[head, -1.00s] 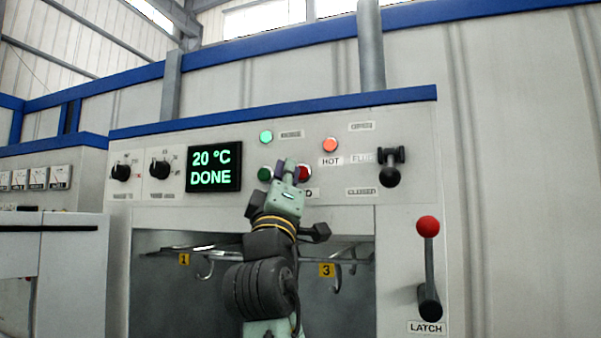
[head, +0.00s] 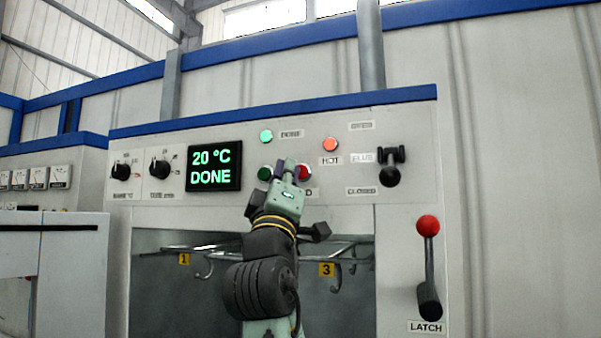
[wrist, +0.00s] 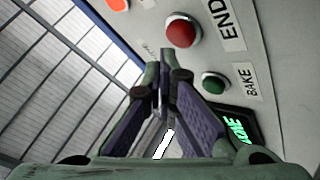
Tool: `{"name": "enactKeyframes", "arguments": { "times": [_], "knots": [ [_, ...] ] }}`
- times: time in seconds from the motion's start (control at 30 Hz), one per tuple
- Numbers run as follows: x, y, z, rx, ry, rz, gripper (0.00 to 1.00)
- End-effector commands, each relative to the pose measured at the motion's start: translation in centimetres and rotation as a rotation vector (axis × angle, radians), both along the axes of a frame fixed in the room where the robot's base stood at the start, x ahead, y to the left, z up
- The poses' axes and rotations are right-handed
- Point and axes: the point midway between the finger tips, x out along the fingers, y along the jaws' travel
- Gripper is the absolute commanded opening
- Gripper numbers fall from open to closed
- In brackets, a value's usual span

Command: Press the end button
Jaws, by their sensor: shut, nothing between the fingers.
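The red END button (head: 304,173) is on the upper panel of the oven-like machine, partly behind my fingers in the head view. In the wrist view the red button (wrist: 181,30) shows whole, with its END label (wrist: 222,20) beside it. My gripper (head: 286,164) is shut and empty, its tips in front of the panel between the red button and the green BAKE button (head: 265,173). In the wrist view the fingertips (wrist: 158,63) are below and left of the red button, with a visible gap. Contact with the panel cannot be told.
A display (head: 214,166) reads 20 °C DONE. A lit green lamp (head: 266,136) and a lit orange HOT lamp (head: 330,144) sit above the buttons. A flue lever (head: 391,172) and a red-knobbed latch lever (head: 428,260) are to the right. Hooks (head: 205,268) hang in the open chamber below.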

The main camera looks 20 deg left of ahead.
Motion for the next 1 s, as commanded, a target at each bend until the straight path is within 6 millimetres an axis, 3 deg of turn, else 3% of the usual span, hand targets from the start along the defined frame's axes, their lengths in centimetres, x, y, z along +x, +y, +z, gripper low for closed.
{"name": "enactKeyframes", "arguments": {
  "times": [1.0],
  "knots": [
    [1.1,0.0,0.0,0.0,0.0,0.0,0.0]
  ]
}}
